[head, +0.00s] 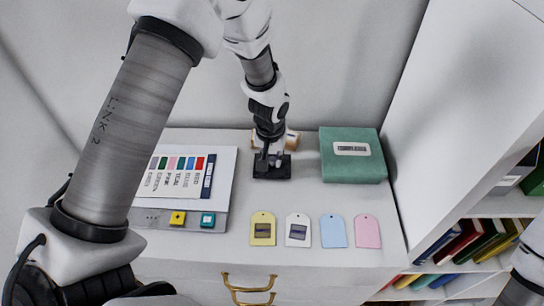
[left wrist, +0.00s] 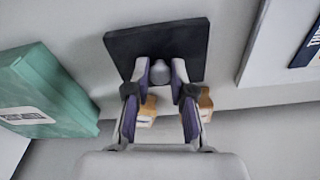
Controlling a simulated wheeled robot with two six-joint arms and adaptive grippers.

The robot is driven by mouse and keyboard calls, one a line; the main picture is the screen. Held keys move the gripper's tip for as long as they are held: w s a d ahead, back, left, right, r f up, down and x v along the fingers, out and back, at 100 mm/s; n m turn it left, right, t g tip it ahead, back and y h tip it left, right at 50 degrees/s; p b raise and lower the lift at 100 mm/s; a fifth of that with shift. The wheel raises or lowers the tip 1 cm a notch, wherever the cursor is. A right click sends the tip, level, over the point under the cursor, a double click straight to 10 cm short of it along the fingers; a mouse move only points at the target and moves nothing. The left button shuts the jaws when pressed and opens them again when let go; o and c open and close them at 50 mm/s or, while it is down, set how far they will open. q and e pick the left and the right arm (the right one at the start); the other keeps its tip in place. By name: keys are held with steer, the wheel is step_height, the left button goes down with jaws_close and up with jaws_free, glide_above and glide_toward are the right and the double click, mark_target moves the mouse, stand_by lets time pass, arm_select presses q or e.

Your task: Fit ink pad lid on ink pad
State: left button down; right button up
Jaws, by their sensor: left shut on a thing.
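The ink pad lid (left wrist: 125,48) is a dark square plate with a rounded grey knob (left wrist: 161,72), best seen in the left wrist view. My left gripper (left wrist: 162,73) is shut on this knob, one finger on each side. In the head view my left gripper (head: 270,156) points down over the dark lid (head: 272,171), near the back middle of the cabinet top. I see no ink pad apart from this dark square; it may be hidden beneath, and I cannot tell whether the lid touches it. My right gripper is not in view.
Small wooden blocks (head: 292,138) stand right behind the gripper. A teal box (head: 352,165) is to the right, a colour chart board (head: 225,160) to the left. Yellow, white, blue and pink tags (head: 367,232) lie in front. A white shelf side (head: 440,130) bounds the right.

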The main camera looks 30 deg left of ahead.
arm_select(q)
steer(key=shift+f, duration=0.25)
steer(key=c, duration=0.9)
jaws_free()
